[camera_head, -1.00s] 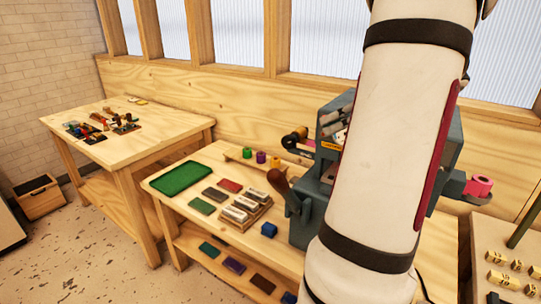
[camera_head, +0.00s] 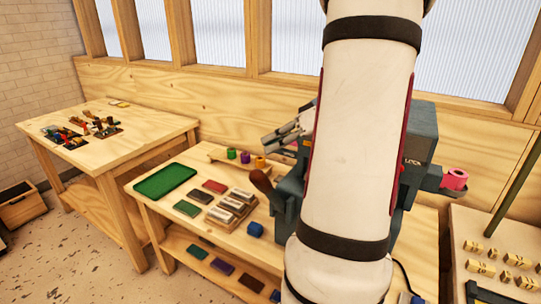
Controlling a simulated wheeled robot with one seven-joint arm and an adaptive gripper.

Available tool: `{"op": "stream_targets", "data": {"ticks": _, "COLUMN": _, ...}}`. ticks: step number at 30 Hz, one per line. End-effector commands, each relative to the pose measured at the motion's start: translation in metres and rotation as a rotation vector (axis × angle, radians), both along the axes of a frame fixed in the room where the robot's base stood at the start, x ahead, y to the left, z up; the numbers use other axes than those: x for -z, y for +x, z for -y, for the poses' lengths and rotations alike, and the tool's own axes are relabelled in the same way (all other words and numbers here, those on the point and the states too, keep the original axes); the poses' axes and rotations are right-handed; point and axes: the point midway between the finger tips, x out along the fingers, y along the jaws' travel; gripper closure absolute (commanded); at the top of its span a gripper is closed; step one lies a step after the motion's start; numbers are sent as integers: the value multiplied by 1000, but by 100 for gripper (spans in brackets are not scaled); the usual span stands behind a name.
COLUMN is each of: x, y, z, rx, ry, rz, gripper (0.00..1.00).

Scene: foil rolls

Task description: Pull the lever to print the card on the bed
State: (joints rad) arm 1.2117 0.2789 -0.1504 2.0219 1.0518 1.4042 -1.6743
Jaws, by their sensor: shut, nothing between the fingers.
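The dark grey printing machine (camera_head: 418,143) stands on the wooden workbench, largely hidden behind my arm. My gripper (camera_head: 270,139) shows as grey metal parts left of my arm, above and slightly right of the handle in the picture. It is shut and empty. I cannot tell its distance from the lever, but no contact shows. The bed and the card are hidden.
The workbench holds a green tray (camera_head: 165,181), a wooden rack of metal blocks (camera_head: 232,208), coloured pads, a blue block (camera_head: 255,229) and small coloured rolls (camera_head: 246,157). A pink roll (camera_head: 454,179) sits at the machine's right. Other tables stand left and right.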

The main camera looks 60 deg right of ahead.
Motion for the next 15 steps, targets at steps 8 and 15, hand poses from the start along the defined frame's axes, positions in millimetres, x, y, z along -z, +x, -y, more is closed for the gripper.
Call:
{"op": "stream_targets", "data": {"ticks": 8, "x": 26, "y": 0, "z": -16, "rx": 2, "ry": 3, "rz": -1, "gripper": 100}}
{"op": "stream_targets", "data": {"ticks": 15, "x": 30, "y": 1, "z": -18, "rx": 2, "ry": 1, "rz": -1, "gripper": 100}}
